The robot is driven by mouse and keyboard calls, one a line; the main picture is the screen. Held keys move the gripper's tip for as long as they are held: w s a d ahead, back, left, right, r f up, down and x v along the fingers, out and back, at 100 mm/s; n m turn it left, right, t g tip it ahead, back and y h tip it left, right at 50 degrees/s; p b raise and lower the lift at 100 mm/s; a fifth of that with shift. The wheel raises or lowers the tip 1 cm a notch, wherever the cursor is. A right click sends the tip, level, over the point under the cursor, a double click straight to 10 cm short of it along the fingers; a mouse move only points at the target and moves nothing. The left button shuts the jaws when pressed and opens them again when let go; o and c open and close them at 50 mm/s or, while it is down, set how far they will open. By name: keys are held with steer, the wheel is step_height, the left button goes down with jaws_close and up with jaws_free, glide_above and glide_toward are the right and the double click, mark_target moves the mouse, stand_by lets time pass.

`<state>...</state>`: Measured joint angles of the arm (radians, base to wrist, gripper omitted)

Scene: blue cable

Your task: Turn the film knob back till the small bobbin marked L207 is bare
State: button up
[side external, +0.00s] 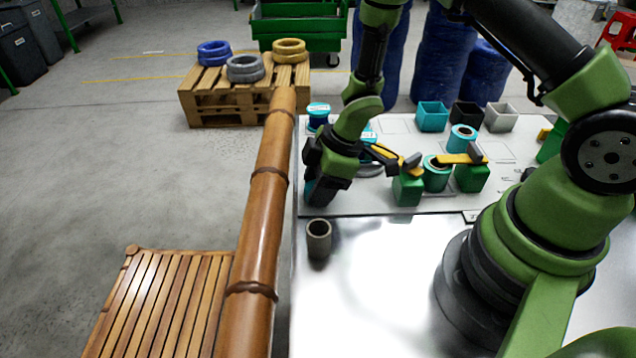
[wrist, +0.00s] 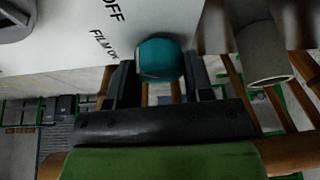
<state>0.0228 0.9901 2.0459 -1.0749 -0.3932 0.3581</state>
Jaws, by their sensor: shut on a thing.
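In the wrist view, a teal round knob (wrist: 160,58) sits between the two fingers of my gripper (wrist: 160,80), which is shut on it. Printed words beside it include "OFF" and "FILM", so I take it for the film knob. Another teal-and-white labelled spool (side external: 369,136) is partly hidden by my arm. I cannot read L207 on any bobbin.
A grey cup (side external: 319,240) stands just in front of my gripper on the shiny table (side external: 370,300). Green blocks with yellow arms (side external: 408,188) flank a teal bobbin (side external: 436,176). Another teal bobbin (side external: 462,138) and small open boxes (side external: 432,117) stand behind. A bamboo rail (side external: 262,220) runs along the left.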

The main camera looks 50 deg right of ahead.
steer(key=shift+n, duration=0.7)
steer(key=o, duration=0.9)
steer(key=shift+g, duration=0.3)
steer(key=v, duration=1)
steer(key=shift+d, duration=0.1)
